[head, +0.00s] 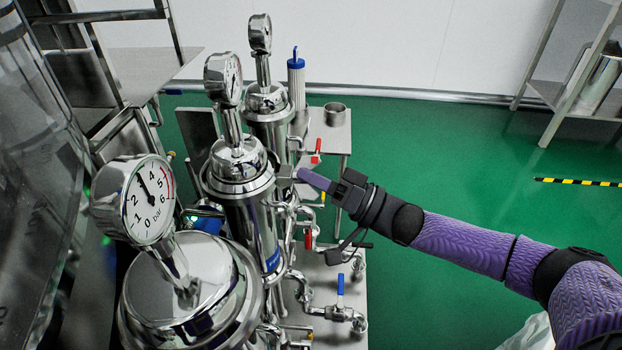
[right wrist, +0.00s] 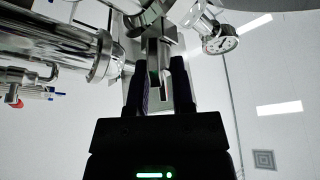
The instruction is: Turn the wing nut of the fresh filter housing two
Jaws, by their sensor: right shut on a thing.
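Three polished steel filter housings stand in a row. The middle housing (head: 248,215) has a domed lid with a pressure gauge (head: 223,78) on top. My right gripper (head: 303,174) reaches in from the right at this housing's clamp level, just under the lid. Its purple fingers are shut on a small grey metal piece, which looks like the clamp's wing nut (head: 286,172). In the right wrist view the metal piece (right wrist: 157,62) sits between the two dark fingers. The fingers hide part of it, so its turn angle is unclear. My left gripper is out of view.
The front housing (head: 195,290) has a large gauge (head: 147,200); the rear housing (head: 270,125) stands close behind. Pipes and valves with red handles (head: 308,238) and a blue handle (head: 340,284) lie below my right arm. The green floor (head: 450,160) at right is open.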

